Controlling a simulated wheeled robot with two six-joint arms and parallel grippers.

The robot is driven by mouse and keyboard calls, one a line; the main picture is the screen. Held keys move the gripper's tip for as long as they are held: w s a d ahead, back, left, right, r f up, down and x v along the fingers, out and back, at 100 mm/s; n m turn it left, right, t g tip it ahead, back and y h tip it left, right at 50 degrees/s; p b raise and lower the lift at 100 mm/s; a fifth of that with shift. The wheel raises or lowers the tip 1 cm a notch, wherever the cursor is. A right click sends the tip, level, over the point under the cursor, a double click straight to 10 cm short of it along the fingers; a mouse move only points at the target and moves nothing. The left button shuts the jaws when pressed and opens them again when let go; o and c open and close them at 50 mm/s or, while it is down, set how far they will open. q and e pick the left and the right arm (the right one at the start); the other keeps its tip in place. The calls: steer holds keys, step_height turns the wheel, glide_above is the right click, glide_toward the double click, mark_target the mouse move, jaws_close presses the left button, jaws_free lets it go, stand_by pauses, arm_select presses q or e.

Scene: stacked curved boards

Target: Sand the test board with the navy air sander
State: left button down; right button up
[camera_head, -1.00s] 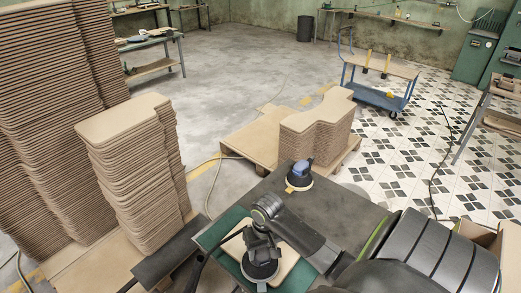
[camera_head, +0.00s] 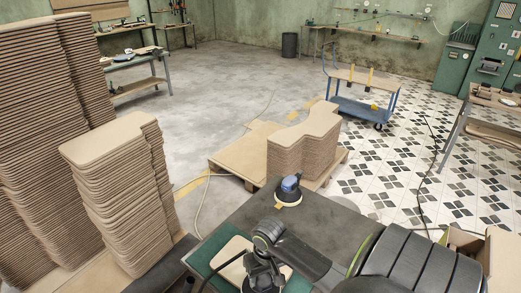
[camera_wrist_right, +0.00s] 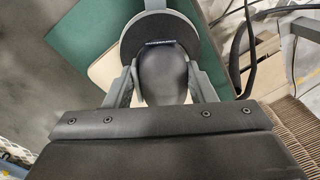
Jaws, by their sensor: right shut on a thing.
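The test board (camera_head: 232,256), pale tan with rounded corners, lies on a green mat (camera_head: 209,262) at the bottom of the head view. My right gripper (camera_head: 262,272) is over the board, and its lower end is cut off by the frame edge. In the right wrist view its fingers (camera_wrist_right: 163,88) are shut on a dark, rounded sander body (camera_wrist_right: 164,72) with a round pad (camera_wrist_right: 130,42) over the board (camera_wrist_right: 103,71). Whether pad and board touch is unclear. My left gripper is out of view.
The black tabletop (camera_head: 325,211) is clear around the blue sander. Tall stacks of curved boards (camera_head: 115,190) stand at the left. A lower stack (camera_head: 300,150) sits on a pallet behind the table. A blue cart (camera_head: 360,108) stands further back. A hose (camera_head: 200,205) lies on the floor.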

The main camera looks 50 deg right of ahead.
steer(key=shift+s+d+f, duration=0.1)
steer(key=shift+s+f, duration=0.05)
steer(key=shift+s, duration=0.9)
steer(key=shift+d, duration=0.1)
steer(key=shift+d, duration=0.9)
steer(key=shift+w+a, duration=0.1)
steer(key=shift+w, duration=0.1)
steer(key=shift+w+a, duration=0.2)
steer(key=shift+w, duration=1.5)
steer(key=shift+w+a+r, duration=0.1)
steer(key=shift+w+r, duration=0.1)
steer(key=shift+w, duration=0.3)
steer(key=shift+w+a, duration=0.15)
steer(key=shift+w, duration=0.95)
